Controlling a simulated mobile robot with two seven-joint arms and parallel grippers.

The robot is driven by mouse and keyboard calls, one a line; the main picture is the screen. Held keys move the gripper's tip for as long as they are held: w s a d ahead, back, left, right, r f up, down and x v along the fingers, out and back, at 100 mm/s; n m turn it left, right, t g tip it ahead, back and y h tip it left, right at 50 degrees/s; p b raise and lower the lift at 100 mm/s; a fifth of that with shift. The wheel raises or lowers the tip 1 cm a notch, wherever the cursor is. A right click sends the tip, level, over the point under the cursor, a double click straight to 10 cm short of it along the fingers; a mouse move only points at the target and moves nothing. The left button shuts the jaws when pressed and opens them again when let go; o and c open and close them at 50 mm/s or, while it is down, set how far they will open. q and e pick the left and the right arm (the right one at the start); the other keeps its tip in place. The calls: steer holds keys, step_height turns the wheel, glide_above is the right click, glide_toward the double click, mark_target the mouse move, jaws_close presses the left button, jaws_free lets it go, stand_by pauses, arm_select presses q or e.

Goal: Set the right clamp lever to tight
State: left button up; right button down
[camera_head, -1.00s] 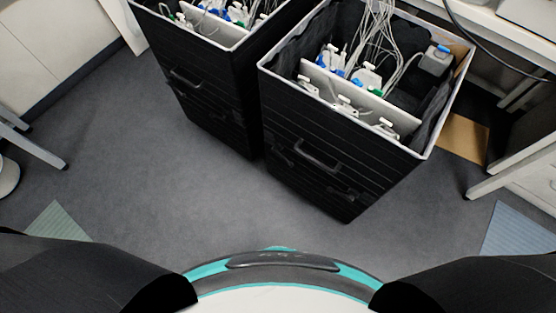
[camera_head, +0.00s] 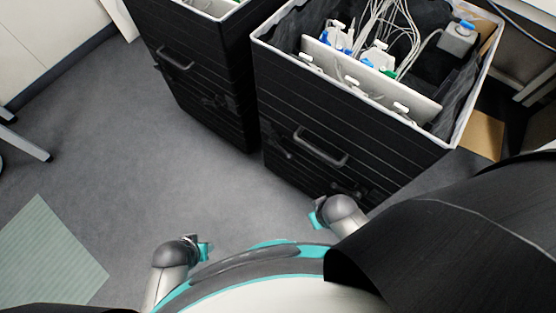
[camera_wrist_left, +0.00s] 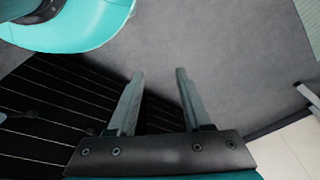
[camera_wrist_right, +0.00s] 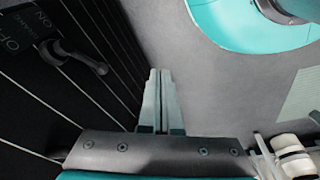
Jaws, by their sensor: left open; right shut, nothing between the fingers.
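A dark lever or handle (camera_wrist_right: 80,58) shows at the upper left of the right wrist view, on a black striped face beside a dark label (camera_wrist_right: 25,35) with "OFF" and "ON". I cannot tell whether it is the right clamp lever, nor its setting. My right gripper (camera_wrist_right: 160,72) is shut and empty, to the right of that lever and apart from it. My left gripper (camera_wrist_left: 158,75) is open and empty over the floor and beside a black striped face (camera_wrist_left: 50,110). No lever labelled tight can be made out in the head view.
Two black striped bins stand ahead, the right bin (camera_head: 340,120) holding cables and white-blue fittings, the left bin (camera_head: 195,75) close beside it. Each has a front handle (camera_head: 320,148). A pale green mat (camera_head: 50,250) lies lower left.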

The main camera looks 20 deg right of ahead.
steer(key=w+a+r+n+t+h+b, duration=0.15)
steer(key=w+r+b, duration=0.3)
steer(key=b, duration=0.45)
arm_select(q)
steer(key=w+r+t+b, duration=0.1)
steer(key=w+r, duration=0.4)
steer(key=shift+d+t, duration=0.3)
steer(key=shift+d, duration=0.05)
arm_select(e)
steer(key=w+a+f+n+t+h, duration=0.1)
steer(key=w+a+f+n+t, duration=0.1)
steer(key=w+f+n, duration=0.4)
steer(key=w+a+f+n+t+h, duration=0.1)
steer(key=w+a+f+n+t, duration=0.2)
steer(key=n, duration=1.1)
steer(key=shift+w+a+f, duration=0.65)
steer(key=shift+w+f, duration=0.8)
steer(key=shift+w, duration=0.9)
steer(key=shift+f+h, duration=0.1)
steer(key=shift+h, duration=0.15)
